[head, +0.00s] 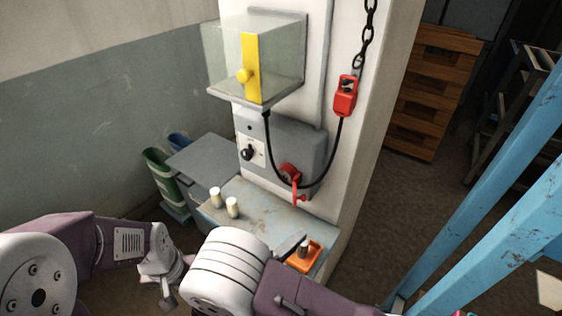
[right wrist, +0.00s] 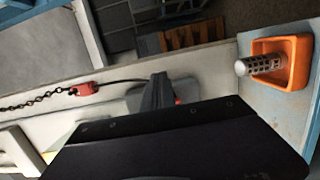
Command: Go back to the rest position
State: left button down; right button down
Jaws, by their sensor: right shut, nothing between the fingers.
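My right gripper (right wrist: 160,95) is shut and empty in the right wrist view, its dark fingers close together in front of the pale pillar side. In the head view my right arm comes in at the bottom middle, over the front of the worn blue-grey bench (head: 262,212).
An orange tray (head: 306,258) with a metal cylinder (head: 304,245) sits close to my right arm; the tray also shows in the right wrist view (right wrist: 306,60). Two pale cylinders (head: 232,207) stand on the bench. A clear box (head: 285,62), red hanging box (head: 345,97) and blue posts (head: 490,190) are nearby.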

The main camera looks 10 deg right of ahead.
jog(key=d+r+m+g+h, duration=0.1)
jog(key=d+r+m+g, duration=0.1)
jog(key=d+m+g, duration=0.3)
jog(key=d+r+m+g+h, duration=0.1)
jog(key=d+r+m+g, duration=0.15)
jog(key=d, duration=0.35)
jog(key=s+d+f+m+g+y, duration=0.2)
jog(key=s+d+m+g+y, duration=0.2)
jog(key=s+d+g, duration=0.35)
jog(key=s+a+f+m+y, duration=0.1)
jog(key=s+a+f+y, duration=0.2)
jog(key=s+f+y, duration=0.35)
pick_arm(q)
jog(key=shift+s, duration=0.1)
pick_arm(e)
jog(key=w+a+f+n+t+y, duration=0.2)
jog(key=w+a+n+t+y, duration=0.3)
jog(key=w+a+y, duration=0.1)
jog(key=w+a, duration=0.1)
jog(key=w, duration=0.1)
jog(key=shift+w+f, duration=0.2)
jog(key=shift+w, duration=0.15)
